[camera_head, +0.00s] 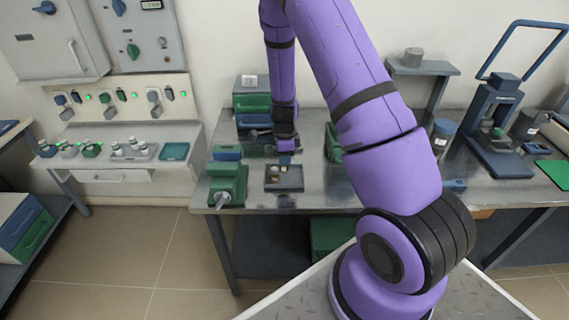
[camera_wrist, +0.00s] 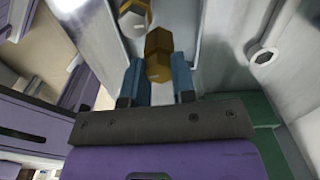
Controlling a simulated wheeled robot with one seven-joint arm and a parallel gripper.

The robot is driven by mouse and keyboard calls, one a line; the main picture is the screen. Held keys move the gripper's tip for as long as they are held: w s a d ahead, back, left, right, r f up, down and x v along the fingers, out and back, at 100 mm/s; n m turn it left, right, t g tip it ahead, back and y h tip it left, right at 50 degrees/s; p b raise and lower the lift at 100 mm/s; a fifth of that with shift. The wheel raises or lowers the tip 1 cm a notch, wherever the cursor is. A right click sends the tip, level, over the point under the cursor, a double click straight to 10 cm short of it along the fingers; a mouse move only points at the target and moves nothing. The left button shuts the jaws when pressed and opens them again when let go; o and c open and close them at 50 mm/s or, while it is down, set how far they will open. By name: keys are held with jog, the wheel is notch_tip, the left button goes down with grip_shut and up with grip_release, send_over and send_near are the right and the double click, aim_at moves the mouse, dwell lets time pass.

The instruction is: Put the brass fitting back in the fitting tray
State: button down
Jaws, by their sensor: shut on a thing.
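A hexagonal brass fitting (camera_wrist: 158,55) is between the two blue fingers of my gripper (camera_wrist: 158,74) in the wrist view. My gripper is shut on it. A second brass piece (camera_wrist: 134,18) shows just beyond it at the top edge. In the head view, my gripper (camera_head: 285,160) points down over the back part of a small dark tray (camera_head: 293,184) on the steel bench. A small brass piece (camera_head: 274,169) shows in the tray near the fingers. Whether the held fitting touches the tray floor I cannot tell.
A green vise (camera_head: 228,182) stands left of the tray at the bench (camera_head: 325,190) edge. Green and blue boxes (camera_head: 251,102) stand behind. A green object (camera_head: 333,145) is to the right, partly hidden by my arm. A blue press (camera_head: 492,125) stands farther right.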

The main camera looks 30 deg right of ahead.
jog(key=shift+f, duration=1.45)
jog(key=shift+f, duration=0.1)
jog(key=c, duration=0.9)
grip_release()
jog(key=shift+c, duration=0.2)
